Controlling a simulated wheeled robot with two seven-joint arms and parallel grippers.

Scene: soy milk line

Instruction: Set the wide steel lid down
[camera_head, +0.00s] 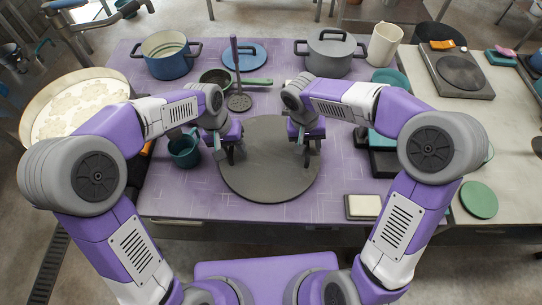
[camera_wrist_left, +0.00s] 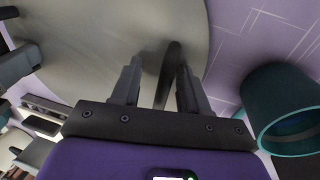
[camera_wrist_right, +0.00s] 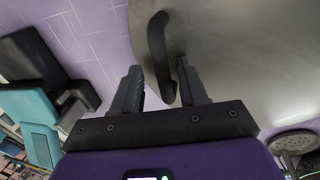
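The wide steel lid (camera_head: 268,172), a large grey disc, lies flat at the middle of the purple table, with a dark arched handle at each side. My left gripper (camera_head: 229,158) is at its left handle; in the left wrist view the handle (camera_wrist_left: 171,72) stands between the parted fingers, nearer the right one, with a gap to the other. My right gripper (camera_head: 303,152) is at its right handle; in the right wrist view the handle (camera_wrist_right: 157,45) is between the parted fingers, with space visible beside it. The arms partly hide the lid's handles in the head view.
A teal mug (camera_head: 184,152) stands close left of the lid. A perforated masher (camera_head: 239,101) and a dark green pan (camera_head: 215,78) lie behind it. A blue pot (camera_head: 168,66) and a grey lidded pot (camera_head: 330,62) stand farther back. A white block in a tray (camera_head: 363,206) is front right.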

